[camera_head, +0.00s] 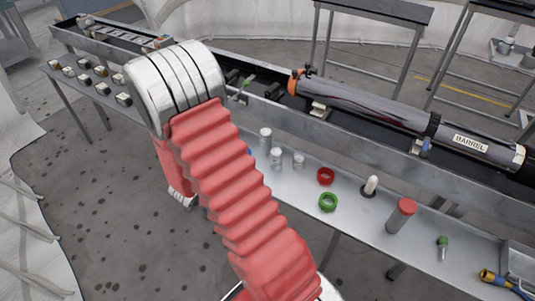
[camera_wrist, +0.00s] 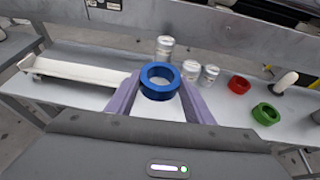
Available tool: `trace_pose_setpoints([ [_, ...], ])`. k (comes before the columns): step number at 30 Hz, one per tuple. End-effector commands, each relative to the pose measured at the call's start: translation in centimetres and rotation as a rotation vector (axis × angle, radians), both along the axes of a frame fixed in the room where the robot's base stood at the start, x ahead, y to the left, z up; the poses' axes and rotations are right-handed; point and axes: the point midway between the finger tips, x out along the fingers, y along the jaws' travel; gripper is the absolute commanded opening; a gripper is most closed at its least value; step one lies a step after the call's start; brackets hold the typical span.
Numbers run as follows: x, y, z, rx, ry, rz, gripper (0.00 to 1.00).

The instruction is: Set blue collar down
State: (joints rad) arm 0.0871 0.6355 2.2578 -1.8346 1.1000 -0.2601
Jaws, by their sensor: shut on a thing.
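In the wrist view the blue collar (camera_wrist: 146,86) is a thick ring between the two purple fingers of my gripper (camera_wrist: 158,92). The gripper is shut on it, with a finger against each side, and its open hole faces up toward the camera. The grey shelf lies below and behind it; I cannot tell whether the collar touches the shelf. In the head view my red-sleeved arm hides the gripper, and only a sliver of blue shows beside the arm.
Silver cylinders (camera_wrist: 165,47) stand just behind the collar. A red ring (camera_head: 326,176) and a green ring (camera_head: 328,202) lie to the right on the shelf (camera_head: 290,190). A white channel-shaped piece (camera_wrist: 75,73) lies to the left. The long barrel (camera_head: 370,105) rests in the trough behind.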

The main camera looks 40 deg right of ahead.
Motion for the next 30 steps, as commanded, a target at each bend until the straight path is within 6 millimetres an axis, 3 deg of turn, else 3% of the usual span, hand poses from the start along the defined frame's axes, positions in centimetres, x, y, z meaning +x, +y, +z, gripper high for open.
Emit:
trace_pose_setpoints([
  [6,3.1,7.4,0.2,0.000,-0.001,0.157,0.24],
  [15,5.2,16.6,0.4,0.000,0.000,0.341,0.24],
  [21,5.5,18.8,0.4,0.001,-0.001,0.385,0.24],
  [30,5.5,18.8,0.4,0.000,0.000,0.385,0.24],
])
